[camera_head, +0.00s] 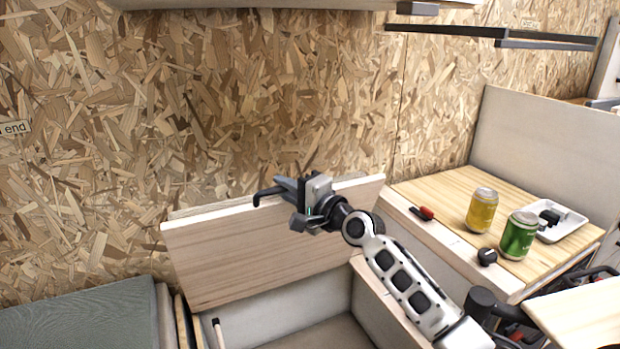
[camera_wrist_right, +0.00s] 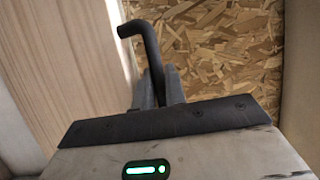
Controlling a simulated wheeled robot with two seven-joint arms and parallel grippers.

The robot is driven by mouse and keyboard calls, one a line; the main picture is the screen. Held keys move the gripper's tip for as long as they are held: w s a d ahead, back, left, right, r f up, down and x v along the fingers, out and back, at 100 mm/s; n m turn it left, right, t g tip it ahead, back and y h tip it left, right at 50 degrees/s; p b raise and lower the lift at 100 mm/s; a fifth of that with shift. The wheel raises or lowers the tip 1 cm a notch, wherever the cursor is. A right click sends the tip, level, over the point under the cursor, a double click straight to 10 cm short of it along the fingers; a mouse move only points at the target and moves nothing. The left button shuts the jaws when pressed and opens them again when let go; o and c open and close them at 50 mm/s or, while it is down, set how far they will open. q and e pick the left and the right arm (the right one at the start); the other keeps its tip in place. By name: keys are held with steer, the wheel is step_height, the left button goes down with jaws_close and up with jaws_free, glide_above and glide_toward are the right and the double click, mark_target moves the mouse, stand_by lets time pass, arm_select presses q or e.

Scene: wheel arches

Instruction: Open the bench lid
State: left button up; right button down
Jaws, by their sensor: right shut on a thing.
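The bench lid (camera_head: 250,255) is a pale wood panel. It stands raised and steeply tilted at the back of the open bench box (camera_head: 315,334), close to the chipboard wall. My right gripper (camera_head: 296,195) is at the lid's upper edge. It is shut on a black bent handle (camera_head: 267,192). In the right wrist view the handle (camera_wrist_right: 148,42) rises between my fingers (camera_wrist_right: 158,90), with the lid's wood face (camera_wrist_right: 65,65) to the left. Whether the handle touches the lid is unclear. My left gripper is not in view.
A wooden bench top (camera_head: 440,190) at the right holds a yellow can (camera_head: 482,211), a green can (camera_head: 518,236), a white tray (camera_head: 572,226) and a red-and-black item (camera_head: 422,213). A grey-green cushion (camera_head: 80,318) lies at lower left. A dark rail (camera_head: 490,34) hangs at upper right.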

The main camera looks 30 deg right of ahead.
steer(key=shift+s+f, duration=0.1)
steer(key=shift+s, duration=0.05)
steer(key=c, duration=1.7)
jaws_free()
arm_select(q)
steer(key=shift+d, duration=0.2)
arm_select(e)
steer(key=shift+s, duration=0.1)
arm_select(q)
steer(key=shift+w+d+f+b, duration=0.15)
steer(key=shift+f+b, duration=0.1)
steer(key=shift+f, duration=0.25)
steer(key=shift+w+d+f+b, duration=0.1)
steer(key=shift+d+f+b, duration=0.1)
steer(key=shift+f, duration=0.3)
arm_select(e)
steer(key=shift+v, duration=7.85)
